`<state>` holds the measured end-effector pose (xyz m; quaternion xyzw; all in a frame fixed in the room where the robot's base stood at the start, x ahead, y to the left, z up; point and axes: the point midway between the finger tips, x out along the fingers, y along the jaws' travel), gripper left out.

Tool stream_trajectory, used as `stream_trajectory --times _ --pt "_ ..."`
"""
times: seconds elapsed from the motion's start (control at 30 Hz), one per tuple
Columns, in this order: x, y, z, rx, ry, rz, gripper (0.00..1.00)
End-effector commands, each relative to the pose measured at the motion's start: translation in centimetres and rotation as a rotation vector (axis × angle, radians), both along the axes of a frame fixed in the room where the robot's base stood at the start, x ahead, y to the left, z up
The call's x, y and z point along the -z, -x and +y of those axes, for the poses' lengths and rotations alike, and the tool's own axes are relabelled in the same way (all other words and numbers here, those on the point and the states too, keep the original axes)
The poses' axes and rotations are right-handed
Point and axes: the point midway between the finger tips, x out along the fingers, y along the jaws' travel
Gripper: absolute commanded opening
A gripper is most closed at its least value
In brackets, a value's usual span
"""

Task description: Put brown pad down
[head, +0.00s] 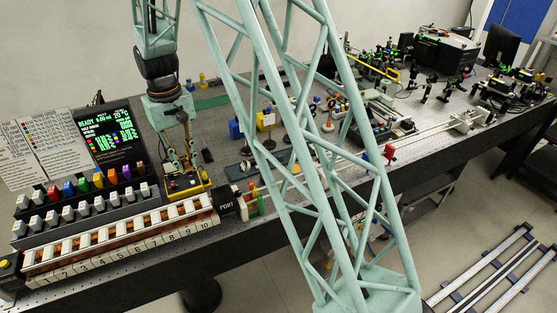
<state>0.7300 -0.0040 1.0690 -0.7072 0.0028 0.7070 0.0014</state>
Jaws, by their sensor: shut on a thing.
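My gripper (180,160) points down at the left-centre of the bench, just above and behind a small dark unit with a yellow frame (187,184). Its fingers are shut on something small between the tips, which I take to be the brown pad. The pad is too small and too hidden by the fingers to make out its shape or colour. I cannot tell whether it touches the unit below.
A rack of coloured pieces (83,196) and a numbered white-topped row (120,238) stand left of my gripper. A black PORT box (227,206) is to the right. A lit screen (108,133) stands behind the rack. Optics crowd the far bench (440,125).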

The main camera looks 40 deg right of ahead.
Motion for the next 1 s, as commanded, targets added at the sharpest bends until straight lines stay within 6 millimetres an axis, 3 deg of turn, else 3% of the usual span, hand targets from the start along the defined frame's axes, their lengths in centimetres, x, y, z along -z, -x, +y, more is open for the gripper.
stream_trajectory --times 0.27,0.8,1.0 --pt "0.5 -0.6 -3.7 0.042 0.000 0.000 0.07" --pt "2.4 -1.0 -16.3 0.183 -0.002 0.000 0.07" --pt "2.9 -0.8 -18.7 0.210 -0.002 0.000 0.07"
